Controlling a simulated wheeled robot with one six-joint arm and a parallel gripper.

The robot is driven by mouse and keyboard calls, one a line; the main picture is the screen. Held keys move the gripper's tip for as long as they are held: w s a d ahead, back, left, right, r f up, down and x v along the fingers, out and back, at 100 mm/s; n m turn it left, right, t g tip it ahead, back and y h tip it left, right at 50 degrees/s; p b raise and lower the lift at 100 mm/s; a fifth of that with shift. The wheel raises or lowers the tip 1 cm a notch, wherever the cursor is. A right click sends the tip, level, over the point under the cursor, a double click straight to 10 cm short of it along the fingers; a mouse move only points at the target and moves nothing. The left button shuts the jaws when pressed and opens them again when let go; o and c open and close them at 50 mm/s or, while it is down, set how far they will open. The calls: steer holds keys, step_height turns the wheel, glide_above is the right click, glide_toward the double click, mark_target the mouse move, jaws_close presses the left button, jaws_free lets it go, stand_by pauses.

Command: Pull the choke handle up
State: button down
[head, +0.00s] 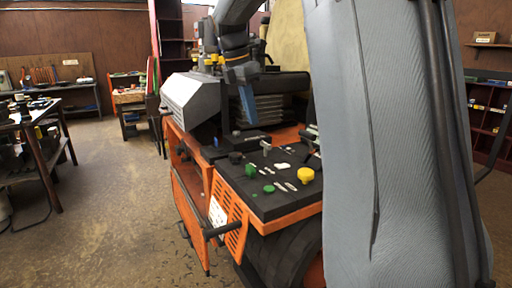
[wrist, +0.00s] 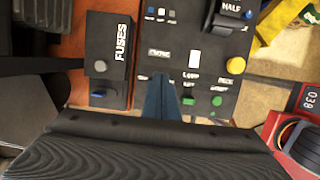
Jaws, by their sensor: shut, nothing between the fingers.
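The black control panel (head: 285,195) on the orange mower carries several knobs and labels. A small grey handle (head: 265,147) stands on it near the back in the head view. I cannot read its label, so I cannot tell whether it is the choke handle. My gripper (head: 248,122) points down above the back of the panel, shut and empty. In the wrist view my gripper (wrist: 160,78) shows as two blue fingers together, just below a small pale label (wrist: 158,53). The fingers hide part of the panel, and no contact with any handle is clear.
A black FUSES box (wrist: 107,60) lies left of the fingers in the wrist view. A green knob (wrist: 216,100) and a yellow knob (wrist: 236,65) lie to the right. A black lever (wrist: 230,18) marked HALF stands above. Open floor (head: 110,210) lies left of the mower.

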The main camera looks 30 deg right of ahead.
steer(key=shift+d, duration=0.1)
steer(key=p+x, duration=0.2)
steer(key=x, duration=0.8)
steer(key=shift+r, duration=0.15)
steer(key=shift+d+p+v, duration=0.15)
steer(key=shift+p+v, duration=0.5)
steer(key=shift+p, duration=0.1)
steer(key=shift+d+p+v, duration=0.15)
steer(key=shift+p+v, duration=0.45)
steer(key=shift+p, duration=0.15)
steer(key=shift+r, duration=0.15)
steer(key=shift+r, duration=0.15)
steer(key=p+v, duration=0.9)
steer(key=shift+a+r, duration=0.2)
steer(key=shift+r, duration=0.05)
steer(key=shift+s, duration=0.1)
